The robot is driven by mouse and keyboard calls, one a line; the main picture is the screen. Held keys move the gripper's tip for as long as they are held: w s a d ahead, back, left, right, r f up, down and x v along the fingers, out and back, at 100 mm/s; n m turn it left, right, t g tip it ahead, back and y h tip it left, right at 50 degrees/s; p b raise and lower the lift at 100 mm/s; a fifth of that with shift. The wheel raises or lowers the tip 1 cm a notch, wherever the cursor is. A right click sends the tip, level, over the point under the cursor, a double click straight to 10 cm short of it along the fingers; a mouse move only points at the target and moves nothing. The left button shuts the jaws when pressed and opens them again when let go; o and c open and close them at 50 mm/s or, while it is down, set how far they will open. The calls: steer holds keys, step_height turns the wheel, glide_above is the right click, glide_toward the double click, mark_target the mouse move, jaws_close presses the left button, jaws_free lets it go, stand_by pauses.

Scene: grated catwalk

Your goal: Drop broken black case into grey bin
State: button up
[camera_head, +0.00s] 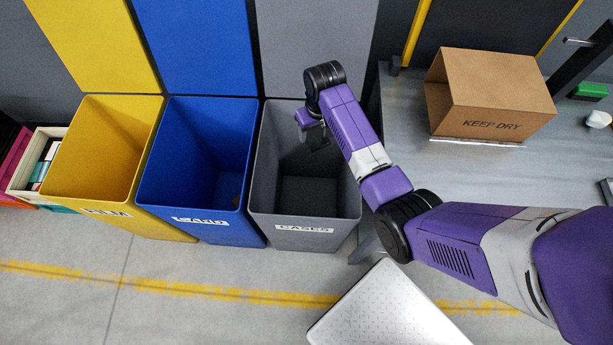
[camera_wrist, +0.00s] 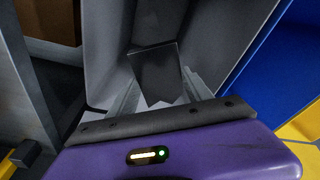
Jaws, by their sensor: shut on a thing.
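The grey bin (camera_head: 345,195) is open at the top and has a label reading "CASES". It stands at the right end of a row of three bins, and its inner walls fill much of the wrist view (camera_wrist: 104,50). My gripper (camera_head: 312,128) is over the grey bin's opening, pointing down. In the wrist view, my gripper (camera_wrist: 156,88) is shut on a dark, flat, rectangular piece, the black case (camera_wrist: 157,66). The case shows only as a small dark shape in the head view (camera_head: 319,141).
A blue bin (camera_head: 205,228) labelled "CARD" and a yellow bin (camera_head: 62,190) stand to the left. A cardboard box (camera_head: 490,105) marked "KEEP DRY" sits on a grey table (camera_head: 410,165) at right. A white box with colored items (camera_head: 22,175) is at far left.

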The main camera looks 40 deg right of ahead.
steer(key=shift+f+b, duration=1.6)
steer(key=shift+f, duration=0.3)
steer(key=shift+r, duration=0.1)
steer(key=o, duration=1.4)
steer(key=shift+s+a+r, duration=0.1)
steer(key=shift+s+r, duration=0.1)
steer(key=shift+r, duration=1.1)
steer(key=shift+s+r, duration=0.25)
steer(key=shift+r, duration=1)
steer(key=shift+s+a+r, duration=0.1)
steer(key=shift+s+r, duration=0.1)
steer(key=shift+r, duration=1.1)
